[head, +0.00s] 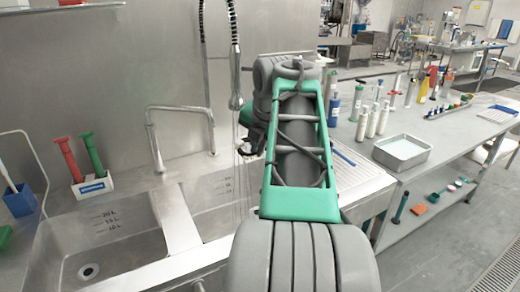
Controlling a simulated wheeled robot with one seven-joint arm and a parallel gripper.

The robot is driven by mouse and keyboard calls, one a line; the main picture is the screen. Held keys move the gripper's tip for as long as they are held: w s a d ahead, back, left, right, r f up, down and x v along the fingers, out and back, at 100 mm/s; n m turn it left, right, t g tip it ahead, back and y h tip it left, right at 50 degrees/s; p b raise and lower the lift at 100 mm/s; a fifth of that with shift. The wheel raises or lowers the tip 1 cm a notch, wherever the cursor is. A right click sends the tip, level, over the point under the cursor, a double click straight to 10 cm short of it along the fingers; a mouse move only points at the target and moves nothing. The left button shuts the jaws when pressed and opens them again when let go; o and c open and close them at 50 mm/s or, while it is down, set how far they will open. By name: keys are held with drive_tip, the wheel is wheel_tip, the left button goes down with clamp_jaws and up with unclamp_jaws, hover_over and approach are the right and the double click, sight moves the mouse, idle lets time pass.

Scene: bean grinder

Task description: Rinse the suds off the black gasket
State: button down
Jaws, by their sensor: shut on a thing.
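My gripper (249,143) is over the right basin of the steel sink (216,190), just below the hanging spray head (236,101). It is small in this view and partly hidden by my own arm. It is shut on a small dark thing at its tip, which looks like the black gasket (243,151). I cannot make out the gasket's full shape or whether suds are on it. Thin streaks like running water drop from under the spray head past the gripper into the basin.
A bent steel faucet (180,109) stands behind the sink divider. The left basin (110,240) is empty, with a drain. Red and green handled tools (80,160) stand at left. On the right bench are a ribbed drainboard (350,175), several bottles (372,120) and a metal tray (402,152).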

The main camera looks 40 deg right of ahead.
drive_tip(key=w+d+f+p, duration=0.2)
drive_tip(key=w+d+p, duration=0.2)
drive_tip(key=w, duration=0.7)
drive_tip(key=shift+w+d+f+p, duration=0.3)
drive_tip(key=shift+d+p, duration=0.1)
drive_tip(key=shift+d, duration=0.5)
drive_tip(key=shift+s+d, duration=0.15)
drive_tip(key=shift+s+d, duration=0.2)
drive_tip(key=shift+d, duration=0.2)
drive_tip(key=shift+a, duration=0.1)
drive_tip(key=shift+w+a+b, duration=0.25)
drive_tip(key=shift+a+b, duration=0.1)
drive_tip(key=shift+a, duration=0.1)
drive_tip(key=shift+f, duration=0.1)
